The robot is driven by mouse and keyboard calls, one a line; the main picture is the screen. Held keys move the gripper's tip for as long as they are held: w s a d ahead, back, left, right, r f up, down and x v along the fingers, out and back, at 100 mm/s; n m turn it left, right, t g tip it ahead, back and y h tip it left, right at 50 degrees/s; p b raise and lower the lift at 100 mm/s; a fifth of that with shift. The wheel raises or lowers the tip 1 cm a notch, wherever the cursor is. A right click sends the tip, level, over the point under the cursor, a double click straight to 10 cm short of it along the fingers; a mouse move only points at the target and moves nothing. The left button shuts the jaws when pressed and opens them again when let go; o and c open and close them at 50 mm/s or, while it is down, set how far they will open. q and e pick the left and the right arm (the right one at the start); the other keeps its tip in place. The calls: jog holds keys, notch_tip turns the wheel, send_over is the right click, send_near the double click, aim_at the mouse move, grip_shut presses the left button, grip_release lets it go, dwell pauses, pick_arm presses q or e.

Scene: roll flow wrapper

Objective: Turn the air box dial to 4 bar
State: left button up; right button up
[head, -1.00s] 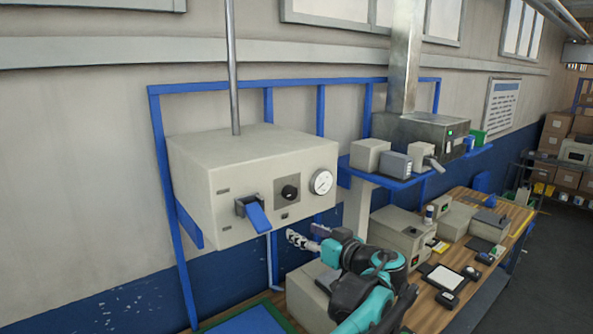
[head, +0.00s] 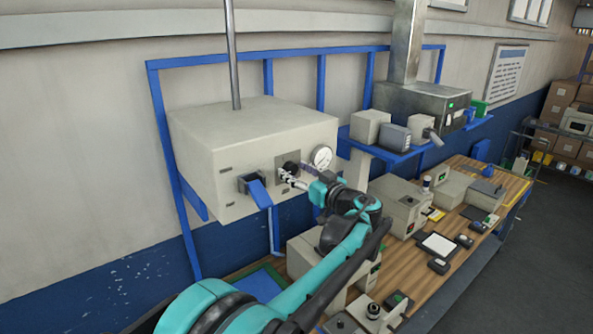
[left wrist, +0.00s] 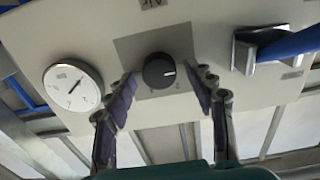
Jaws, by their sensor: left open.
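The air box (head: 250,160) is a beige box on a blue wall frame. Its black dial (head: 291,168) sits on a grey square plate on the front; the dial also shows in the left wrist view (left wrist: 159,71), with a white mark on its face. The round white gauge (head: 321,158) is right of the dial in the head view and left of it in the left wrist view (left wrist: 73,86). My left gripper (head: 292,178) is at the dial; in the left wrist view its fingers (left wrist: 160,85) are open, one on each side of the dial and apart from it. My right gripper is not in view.
A blue lever (head: 260,192) in a metal bracket sticks out beside the dial. A wooden bench (head: 405,275) with several devices stands below and right. A blue shelf (head: 400,155) with small boxes is right of the air box.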

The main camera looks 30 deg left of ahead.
pick_arm(q)
jog(key=c, duration=1.1)
jog(key=shift+c, duration=0.2)
